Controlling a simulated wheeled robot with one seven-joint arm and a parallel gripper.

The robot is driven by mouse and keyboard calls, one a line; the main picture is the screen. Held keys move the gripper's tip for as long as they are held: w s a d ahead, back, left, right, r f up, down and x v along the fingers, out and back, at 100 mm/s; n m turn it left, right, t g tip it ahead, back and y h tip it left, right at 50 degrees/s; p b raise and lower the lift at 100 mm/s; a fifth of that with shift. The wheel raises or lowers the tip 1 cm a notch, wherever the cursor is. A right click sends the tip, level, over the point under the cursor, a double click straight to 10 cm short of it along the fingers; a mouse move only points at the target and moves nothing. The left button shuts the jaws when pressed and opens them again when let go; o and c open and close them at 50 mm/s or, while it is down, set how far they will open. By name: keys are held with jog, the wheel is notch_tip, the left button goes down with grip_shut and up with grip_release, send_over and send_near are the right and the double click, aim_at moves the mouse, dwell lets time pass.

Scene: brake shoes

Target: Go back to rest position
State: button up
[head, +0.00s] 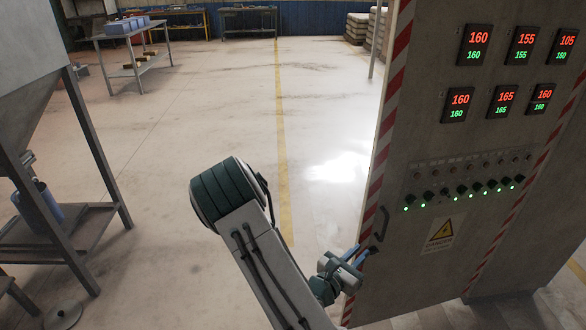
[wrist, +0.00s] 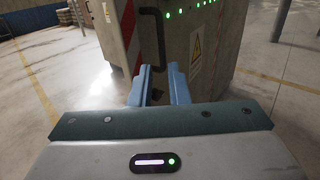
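My gripper (head: 356,257) is at the lower middle of the head view, beside the left edge of a grey control cabinet (head: 425,130). In the wrist view its two blue fingers (wrist: 158,72) are apart with nothing between them that I can make out as gripped. The cabinet's dark handle (head: 380,228) is just beyond the fingertips. It also shows in the wrist view (wrist: 156,35), lined up with the gap between the fingers. I cannot tell how far the fingertips are from the handle.
The cabinet carries red and green displays (head: 478,45), a row of green lights and a yellow danger sign (head: 443,230). A metal stand (head: 75,215) is at the left. A table with blue bins (head: 125,27) stands farther back. The floor between is clear, with a yellow line (head: 281,130).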

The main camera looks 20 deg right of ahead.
jog(key=s+a+r+m+g+y+p, duration=0.25)
jog(key=s+r+m+g+y, duration=0.25)
jog(key=s+r+m+g, duration=0.95)
jog(key=a+r+m+t+y+p, duration=0.1)
jog(key=a+r+m+t+y, duration=0.2)
jog(key=a, duration=0.4)
jog(key=a+r+m+t+y+p, duration=0.1)
jog(key=a+r+m+t+y, duration=0.3)
jog(key=a+m+t+y, duration=0.1)
jog(key=w+a+m+y, duration=0.1)
jog(key=a+y, duration=0.1)
jog(key=a, duration=0.1)
jog(key=shift+m+y, duration=0.3)
jog(key=shift+m, duration=0.05)
jog(key=shift+d+r, duration=0.1)
